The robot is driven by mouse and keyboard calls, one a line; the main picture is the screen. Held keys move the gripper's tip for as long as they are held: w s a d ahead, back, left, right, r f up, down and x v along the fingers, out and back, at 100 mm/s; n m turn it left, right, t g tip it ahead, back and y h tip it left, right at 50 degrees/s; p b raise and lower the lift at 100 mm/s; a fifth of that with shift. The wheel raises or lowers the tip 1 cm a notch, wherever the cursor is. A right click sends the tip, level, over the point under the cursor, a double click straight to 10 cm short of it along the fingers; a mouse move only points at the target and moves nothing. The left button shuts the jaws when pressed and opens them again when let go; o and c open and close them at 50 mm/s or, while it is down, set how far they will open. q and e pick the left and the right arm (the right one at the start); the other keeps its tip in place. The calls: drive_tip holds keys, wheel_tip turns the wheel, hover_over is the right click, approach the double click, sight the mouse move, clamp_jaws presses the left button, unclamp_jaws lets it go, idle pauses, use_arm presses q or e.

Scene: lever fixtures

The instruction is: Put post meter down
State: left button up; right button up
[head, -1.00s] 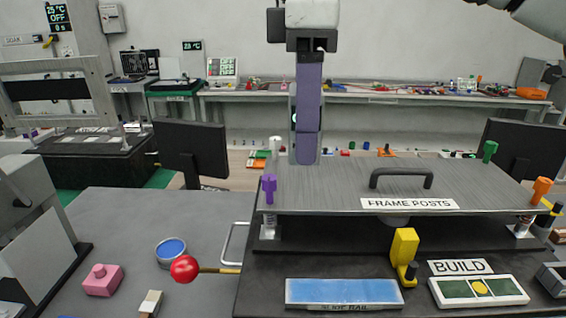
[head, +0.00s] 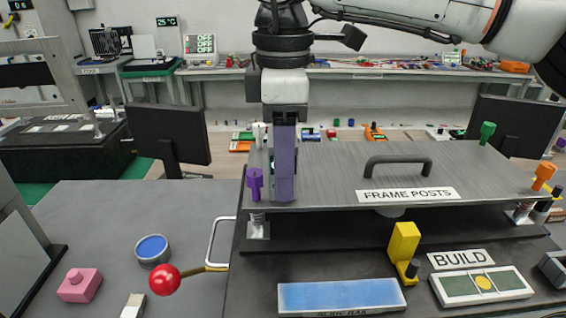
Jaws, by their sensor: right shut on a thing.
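My right gripper (head: 284,117) points straight down over the left end of the FRAME POSTS plate (head: 330,160). It is shut on a tall, narrow purple-and-grey thing, which I take to be the post meter (head: 285,178). The meter hangs upright, just right of the purple post (head: 254,184). Its lower end overlaps the plate's surface in the picture, and I cannot tell whether it touches. The fingertips are hard to make out against it. My left gripper is not in view.
Other posts stand at the plate's corners: green (head: 487,132), orange (head: 544,175) and white (head: 259,135). A dark handle (head: 398,164) rises from the plate. In front are a red-knobbed lever (head: 164,280), a yellow lever (head: 404,243) and a blue-topped tray (head: 340,296).

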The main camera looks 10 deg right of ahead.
drive_tip(key=shift+f+b, duration=0.2)
drive_tip(key=shift+b, duration=0.1)
drive_tip(key=o, duration=1.4)
wheel_tip(320, 180, up, 12)
drive_tip(key=shift+r+p, duration=0.2)
drive_tip(key=shift+p, duration=0.2)
